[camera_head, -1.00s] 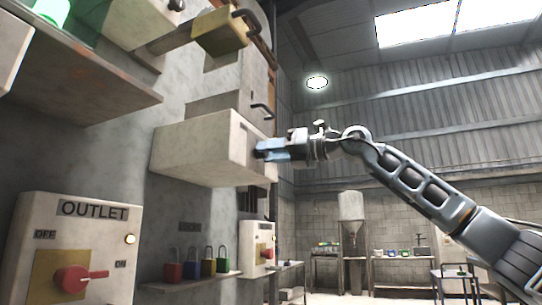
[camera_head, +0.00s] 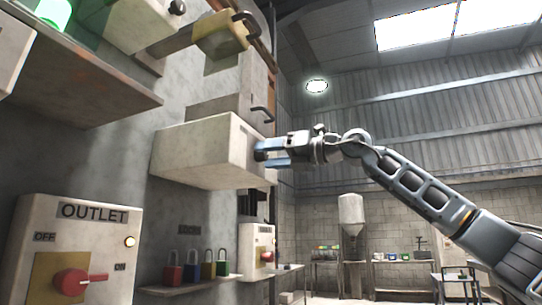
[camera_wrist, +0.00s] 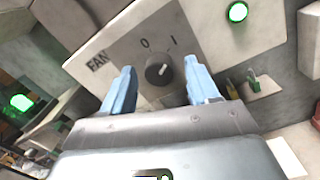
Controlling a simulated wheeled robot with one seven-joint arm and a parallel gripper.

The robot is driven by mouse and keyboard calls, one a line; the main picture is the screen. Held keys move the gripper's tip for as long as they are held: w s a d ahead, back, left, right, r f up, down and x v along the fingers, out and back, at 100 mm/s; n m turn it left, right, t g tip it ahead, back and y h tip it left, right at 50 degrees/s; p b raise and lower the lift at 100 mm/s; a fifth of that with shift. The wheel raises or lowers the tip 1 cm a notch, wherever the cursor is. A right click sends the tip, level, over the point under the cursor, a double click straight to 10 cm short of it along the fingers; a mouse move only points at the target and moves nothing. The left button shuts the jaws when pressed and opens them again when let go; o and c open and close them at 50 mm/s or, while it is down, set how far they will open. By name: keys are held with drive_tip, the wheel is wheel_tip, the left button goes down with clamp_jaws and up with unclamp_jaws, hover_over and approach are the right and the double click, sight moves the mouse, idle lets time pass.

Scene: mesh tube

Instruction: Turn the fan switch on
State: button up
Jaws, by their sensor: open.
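In the wrist view a pale panel (camera_wrist: 118,58) is labelled FAN, with the marks 0 and I above a round dark knob (camera_wrist: 158,70). The knob has a small pale mark on it; which position it points to is hard to tell. My gripper (camera_wrist: 160,67) is open, with one blue finger on each side of the knob. I cannot tell whether either finger touches it. In the head view my gripper (camera_head: 260,151) is at the right end of a pale wall box (camera_head: 200,150), whose switch face is turned away and hidden.
A green light (camera_wrist: 238,12) glows at the panel's upper right in the wrist view. An OUTLET box (camera_head: 85,240) with a red switch (camera_head: 72,281) is at lower left. Several padlocks (camera_head: 206,266) stand on a shelf. A pipe with a yellowish block (camera_head: 222,38) is above.

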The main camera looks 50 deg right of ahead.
drive_tip(key=b+v, duration=0.1)
drive_tip(key=v, duration=0.6)
drive_tip(key=shift+s, duration=0.35)
drive_tip(key=shift+d, duration=0.15)
drive_tip(key=shift+f, duration=0.1)
